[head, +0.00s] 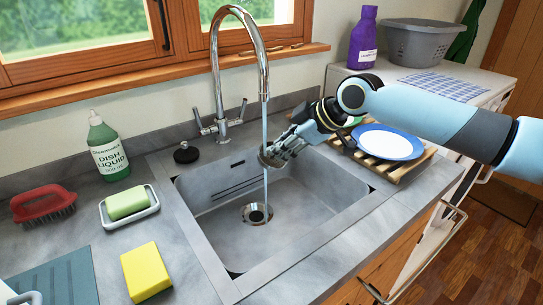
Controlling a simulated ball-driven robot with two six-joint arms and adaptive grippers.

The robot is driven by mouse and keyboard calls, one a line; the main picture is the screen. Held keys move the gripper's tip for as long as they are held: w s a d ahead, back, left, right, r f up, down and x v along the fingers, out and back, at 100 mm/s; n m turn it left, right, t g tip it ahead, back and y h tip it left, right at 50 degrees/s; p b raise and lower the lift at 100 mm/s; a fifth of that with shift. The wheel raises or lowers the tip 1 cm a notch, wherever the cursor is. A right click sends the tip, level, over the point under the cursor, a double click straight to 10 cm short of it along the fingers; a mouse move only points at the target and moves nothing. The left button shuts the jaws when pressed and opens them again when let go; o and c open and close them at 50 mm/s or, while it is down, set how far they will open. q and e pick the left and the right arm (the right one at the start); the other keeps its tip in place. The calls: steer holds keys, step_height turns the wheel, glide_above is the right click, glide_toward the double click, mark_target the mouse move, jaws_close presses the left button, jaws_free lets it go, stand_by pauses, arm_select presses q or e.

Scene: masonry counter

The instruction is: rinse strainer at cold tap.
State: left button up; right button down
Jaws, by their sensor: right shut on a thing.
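My right gripper (280,150) reaches in from the right over the sink. It is shut on the strainer (268,160), a small, dark, round piece mostly hidden by the fingers. The chrome tap (239,12) arches over the sink, and a thin stream of water (264,125) falls from its spout. The stream meets the strainer in this view, and water shows below it down to the drain (257,213). The tap's handles (243,108) stand at its base. I cannot tell which is cold.
A dark stopper (186,153) sits behind the grey sink (300,255). Dish liquid (108,150), a red brush (44,205), a soap dish (131,212) and a yellow sponge (146,272) stand left. A blue plate (388,142) lies on a wooden rack (402,172) at right.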

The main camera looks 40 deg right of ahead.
steer(key=shift+d, duration=0.25)
steer(key=shift+a, duration=0.15)
steer(key=shift+a, duration=0.55)
steer(key=shift+d, duration=0.15)
steer(key=shift+d, duration=0.55)
steer(key=shift+a, duration=0.25)
steer(key=shift+a+p, duration=0.35)
steer(key=shift+a, duration=0.1)
